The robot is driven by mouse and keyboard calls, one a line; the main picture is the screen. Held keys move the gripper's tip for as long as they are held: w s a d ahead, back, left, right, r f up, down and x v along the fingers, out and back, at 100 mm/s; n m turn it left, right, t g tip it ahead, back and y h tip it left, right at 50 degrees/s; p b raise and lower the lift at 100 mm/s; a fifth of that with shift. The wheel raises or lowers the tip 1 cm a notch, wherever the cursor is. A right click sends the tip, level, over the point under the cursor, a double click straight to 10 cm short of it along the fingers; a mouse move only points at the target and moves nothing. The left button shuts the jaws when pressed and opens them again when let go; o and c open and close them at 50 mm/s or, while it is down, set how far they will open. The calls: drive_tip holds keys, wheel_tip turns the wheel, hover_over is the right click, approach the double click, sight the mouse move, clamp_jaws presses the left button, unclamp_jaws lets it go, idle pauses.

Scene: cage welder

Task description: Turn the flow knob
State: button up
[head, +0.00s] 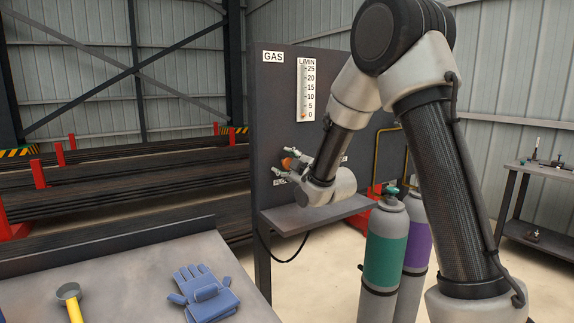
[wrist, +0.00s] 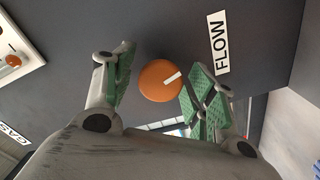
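The flow knob (wrist: 158,82) is a round orange knob with a white pointer line, on a dark grey panel beside a white FLOW label (wrist: 219,43). In the head view the knob (head: 289,162) shows as an orange patch partly hidden by my gripper. My gripper (wrist: 155,82) is open, with one green-padded finger on each side of the knob. The left finger shows a gap from the knob; the right finger is close to its edge, and I cannot tell if it touches. In the head view my gripper (head: 280,166) is at the panel.
The GAS panel (head: 273,90) carries a flow gauge (head: 307,92) with its orange marker near 0. A grey shelf (head: 322,212) juts out below my gripper. Gas cylinders (head: 385,245) stand below it. A bench (head: 125,285) with blue gloves (head: 207,293) is at the front left.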

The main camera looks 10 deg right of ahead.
drive_tip(key=v, duration=0.7)
drive_tip(key=shift+s, duration=0.25)
drive_tip(key=s+d+m+g+h, duration=0.35)
drive_tip(key=s+d+m, duration=0.2)
drive_tip(key=s, duration=0.55)
drive_tip(key=s+d+m+g+h, duration=0.2)
drive_tip(key=s+d+m+g, duration=0.35)
drive_tip(key=s, duration=0.55)
drive_tip(key=s+d+f+m+g, duration=0.1)
drive_tip(key=s+d+m+g, duration=0.1)
drive_tip(key=s, duration=1.3)
drive_tip(key=shift+s+m+g, duration=0.25)
drive_tip(key=shift+m+g, duration=0.35)
drive_tip(key=shift+g, duration=0.4)
drive_tip(key=shift+d, duration=0.1)
clamp_jaws()
